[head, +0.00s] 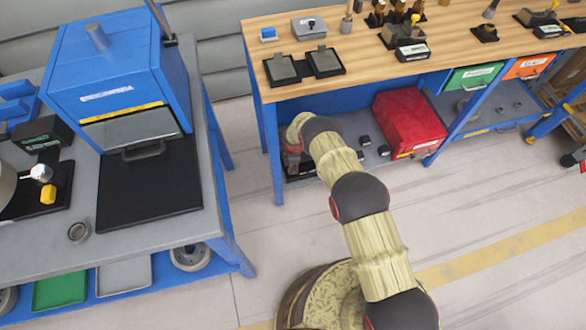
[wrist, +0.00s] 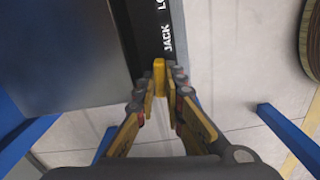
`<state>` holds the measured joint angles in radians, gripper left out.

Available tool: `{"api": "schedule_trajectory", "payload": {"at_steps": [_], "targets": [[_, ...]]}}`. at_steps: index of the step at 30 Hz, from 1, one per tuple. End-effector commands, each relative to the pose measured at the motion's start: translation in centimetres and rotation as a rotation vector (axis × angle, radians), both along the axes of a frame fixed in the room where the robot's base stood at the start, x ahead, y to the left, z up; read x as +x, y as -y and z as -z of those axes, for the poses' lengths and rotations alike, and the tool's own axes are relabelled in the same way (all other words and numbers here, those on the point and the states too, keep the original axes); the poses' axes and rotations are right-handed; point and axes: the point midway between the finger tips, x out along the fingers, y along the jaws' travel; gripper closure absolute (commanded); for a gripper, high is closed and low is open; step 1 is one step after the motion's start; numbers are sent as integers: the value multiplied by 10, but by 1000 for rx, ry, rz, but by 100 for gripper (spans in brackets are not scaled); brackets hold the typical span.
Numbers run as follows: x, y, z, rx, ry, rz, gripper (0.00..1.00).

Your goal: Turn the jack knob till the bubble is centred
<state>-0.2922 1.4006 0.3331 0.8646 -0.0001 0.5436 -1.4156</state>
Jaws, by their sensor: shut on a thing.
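In the wrist view a yellow jack knob (wrist: 159,67) sits at the edge of a black strip (wrist: 148,30) lettered "JACK". My gripper (wrist: 159,80) has its two yellow fingers closed in around the knob, one on each side. A large grey plate (wrist: 60,50) lies left of the strip. In the head view my arm reaches down to the lower shelf of the wooden-topped bench; the knob and my fingertips are hidden there. No bubble level can be made out in either view.
Blue legs flank the gripper in the wrist view. In the head view a red box (head: 410,122) and small black blocks stand on the lower shelf, right of my arm. A wooden benchtop (head: 375,65) overhangs it. The floor (head: 480,200) in front is mostly clear.

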Motion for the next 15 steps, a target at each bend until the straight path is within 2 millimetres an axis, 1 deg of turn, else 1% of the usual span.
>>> {"api": "schedule_trajectory", "payload": {"at_steps": [7, 15], "targets": [[0, 0, 0, 0, 0, -104, 100], [0, 0, 0, 0, 1, -142, 100]]}}
